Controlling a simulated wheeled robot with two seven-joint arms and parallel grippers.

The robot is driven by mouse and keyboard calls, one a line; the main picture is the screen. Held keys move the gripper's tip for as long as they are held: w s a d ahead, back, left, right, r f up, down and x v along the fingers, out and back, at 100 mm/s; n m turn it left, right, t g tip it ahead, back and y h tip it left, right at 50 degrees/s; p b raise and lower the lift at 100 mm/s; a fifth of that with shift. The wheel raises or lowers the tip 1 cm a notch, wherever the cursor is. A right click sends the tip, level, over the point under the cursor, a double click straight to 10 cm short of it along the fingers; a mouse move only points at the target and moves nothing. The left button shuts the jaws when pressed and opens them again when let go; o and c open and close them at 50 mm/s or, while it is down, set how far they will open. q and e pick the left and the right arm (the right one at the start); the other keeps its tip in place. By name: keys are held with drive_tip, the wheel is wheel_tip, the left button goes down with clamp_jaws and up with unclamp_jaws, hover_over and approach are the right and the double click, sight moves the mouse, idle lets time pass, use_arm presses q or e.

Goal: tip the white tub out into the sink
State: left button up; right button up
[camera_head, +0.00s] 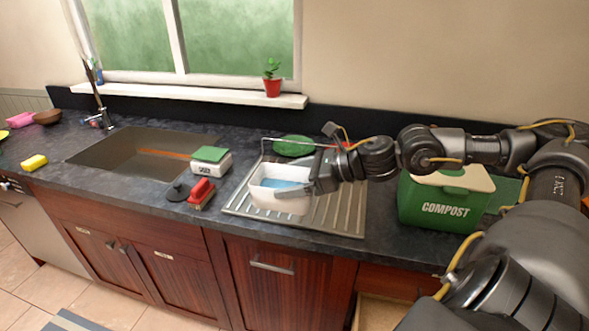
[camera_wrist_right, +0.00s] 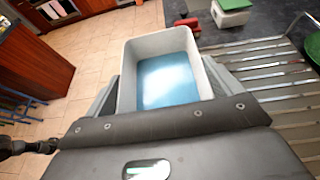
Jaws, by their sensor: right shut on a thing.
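The white tub (camera_head: 288,203) holds blue liquid and sits on or just above the ribbed draining board, upright; I cannot tell if it touches. My right gripper (camera_head: 312,188) is shut on the tub from its right side. In the right wrist view the tub (camera_wrist_right: 126,85) stands between the gripper's two fingers (camera_wrist_right: 165,92), with the blue liquid inside. The sink (camera_head: 120,158) is a sunken basin in the counter to the left of the tub. My left gripper is not in view.
The draining board (camera_head: 345,212) lies under the tub. A green compost bin (camera_head: 440,205) stands right. The tap (camera_head: 101,105) rises behind the sink.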

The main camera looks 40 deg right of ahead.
drive_tip(key=s+a+f, duration=0.2)
drive_tip(key=a+f, duration=0.5)
drive_tip(key=f, duration=0.2)
drive_tip(key=s+a+f+m+t+h, duration=0.1)
drive_tip(key=s+a+f, duration=0.1)
drive_tip(key=a+f, duration=0.5)
wheel_tip(320, 180, down, 3)
drive_tip(key=shift+s+a+r+m, duration=0.2)
drive_tip(key=shift+s+m, duration=0.1)
drive_tip(key=shift+s, duration=0.1)
